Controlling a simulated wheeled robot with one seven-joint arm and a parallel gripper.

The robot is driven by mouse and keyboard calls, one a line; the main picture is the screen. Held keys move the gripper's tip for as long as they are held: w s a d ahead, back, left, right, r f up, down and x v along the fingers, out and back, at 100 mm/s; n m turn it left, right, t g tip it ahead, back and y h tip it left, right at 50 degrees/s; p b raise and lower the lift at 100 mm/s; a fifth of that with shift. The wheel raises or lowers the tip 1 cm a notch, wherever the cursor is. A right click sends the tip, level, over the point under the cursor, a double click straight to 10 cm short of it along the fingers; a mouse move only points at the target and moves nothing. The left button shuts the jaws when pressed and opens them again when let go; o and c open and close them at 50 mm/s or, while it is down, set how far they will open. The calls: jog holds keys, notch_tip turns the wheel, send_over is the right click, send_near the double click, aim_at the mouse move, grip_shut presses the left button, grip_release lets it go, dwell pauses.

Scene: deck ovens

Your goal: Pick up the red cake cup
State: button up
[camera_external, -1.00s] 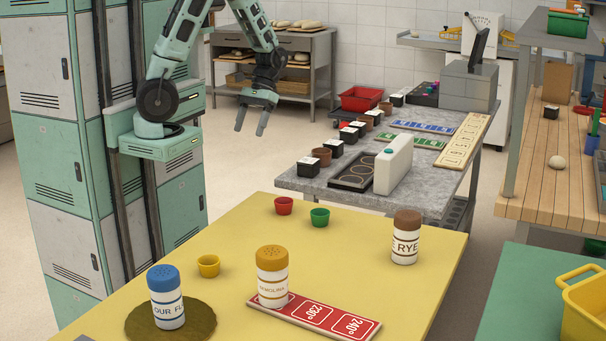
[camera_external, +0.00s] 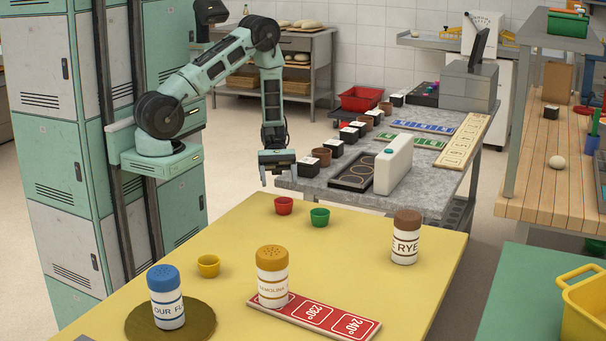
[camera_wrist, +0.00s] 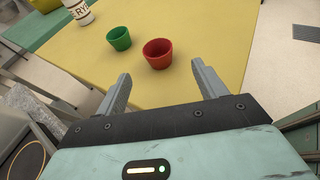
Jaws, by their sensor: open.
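The red cake cup (camera_external: 284,205) stands upright on the yellow table (camera_external: 360,235), near its far edge. In the wrist view the red cup (camera_wrist: 157,54) lies ahead of my fingertips, roughly centred between them. My gripper (camera_external: 277,180) points down, open and empty, above and a little behind the cup in the external view. Its two fingers (camera_wrist: 161,82) show apart in the wrist view. A green cup (camera_external: 320,217) stands just right of the red one, apart from it; it also shows in the wrist view (camera_wrist: 119,38).
A yellow cup (camera_external: 208,265), a semolina shaker (camera_external: 272,277), a blue-topped flour shaker (camera_external: 167,298) and a rye shaker (camera_external: 405,238) stand on the table. A red temperature strip (camera_external: 333,322) lies there. A grey counter (camera_external: 425,190) with small pots stands behind.

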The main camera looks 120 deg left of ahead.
aim_at(284, 206)
jog(key=p+x, duration=0.2)
jog(key=x, duration=0.8)
jog(key=shift+w+d+f, duration=0.1)
jog(key=shift+w+f, duration=0.1)
jog(key=shift+w, duration=0.05)
jog(key=shift+c, duration=0.3)
jog(key=c, duration=0.9)
